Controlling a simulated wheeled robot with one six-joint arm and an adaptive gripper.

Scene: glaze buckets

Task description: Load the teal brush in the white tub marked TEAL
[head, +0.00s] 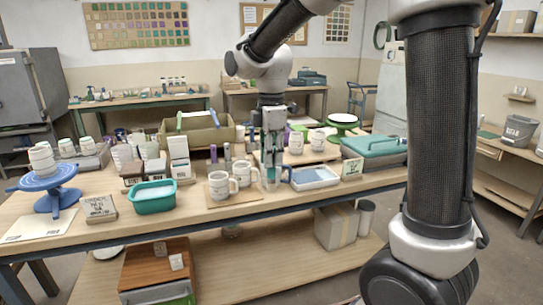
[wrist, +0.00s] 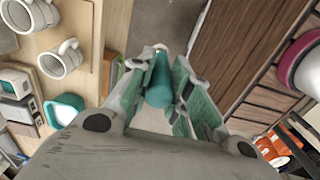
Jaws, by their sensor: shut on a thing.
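My gripper (head: 271,176) points down over the front middle of the table. It is shut on a teal piece (wrist: 159,80), which looks like the brush's handle; it sits between the two fingertips in the wrist view. The brush's lower end is hard to make out in the head view. I cannot pick out a white tub marked TEAL; the small lettering in view is unreadable. A shallow white tray (head: 315,178) with a bluish inside lies just right of my gripper, apart from a small sign (head: 352,168).
White mugs (head: 219,185) stand on a board close left of my gripper. A teal tub (head: 153,197) is farther left, near a blue stand (head: 47,186). A teal case (head: 374,145) lies at the right. Cards and jars crowd the area behind. A grey bucket (head: 518,131) stands far right.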

